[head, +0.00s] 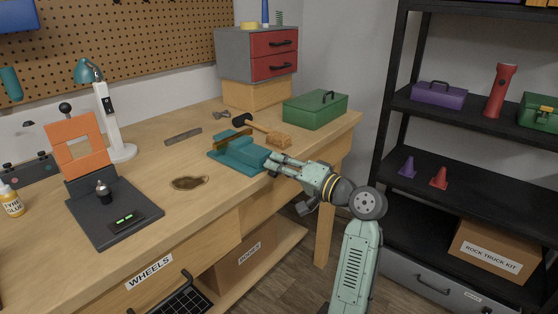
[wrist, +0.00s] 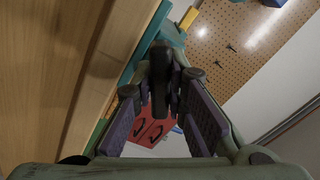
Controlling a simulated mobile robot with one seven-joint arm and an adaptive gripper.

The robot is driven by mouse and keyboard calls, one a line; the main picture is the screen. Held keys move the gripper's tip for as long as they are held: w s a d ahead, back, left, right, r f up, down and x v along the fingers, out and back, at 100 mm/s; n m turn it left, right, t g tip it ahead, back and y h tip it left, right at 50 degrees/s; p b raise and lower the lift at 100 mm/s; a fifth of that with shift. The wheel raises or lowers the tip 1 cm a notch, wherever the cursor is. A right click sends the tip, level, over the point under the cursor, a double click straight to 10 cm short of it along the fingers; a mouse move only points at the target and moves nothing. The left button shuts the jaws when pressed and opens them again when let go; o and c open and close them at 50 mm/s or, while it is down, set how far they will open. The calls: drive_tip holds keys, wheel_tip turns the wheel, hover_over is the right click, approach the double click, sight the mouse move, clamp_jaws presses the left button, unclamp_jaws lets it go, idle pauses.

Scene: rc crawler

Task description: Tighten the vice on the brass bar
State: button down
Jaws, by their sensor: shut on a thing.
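The teal vice (head: 238,153) sits near the front edge of the workbench. The brass bar (head: 229,139) lies across it at the jaw end, to the left; I cannot tell how closely the jaws meet it. My gripper (head: 272,161) is at the right, front end of the vice. In the wrist view my gripper (wrist: 162,90) has its fingers on both sides of a dark vice handle (wrist: 160,78), shut on it.
A green toolbox (head: 315,110) stands behind and right of the vice. A mallet (head: 252,126) and a brown sponge-like block (head: 278,140) lie close behind it. A dark stain (head: 189,183) and an orange-framed stand (head: 90,170) are to the left. Black shelves (head: 455,200) stand at right.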

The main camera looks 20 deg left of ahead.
idle(0.3)
drive_tip(key=c, duration=1.9)
unclamp_jaws()
drive_tip(key=shift+d, duration=0.1)
drive_tip(key=v, duration=1.2)
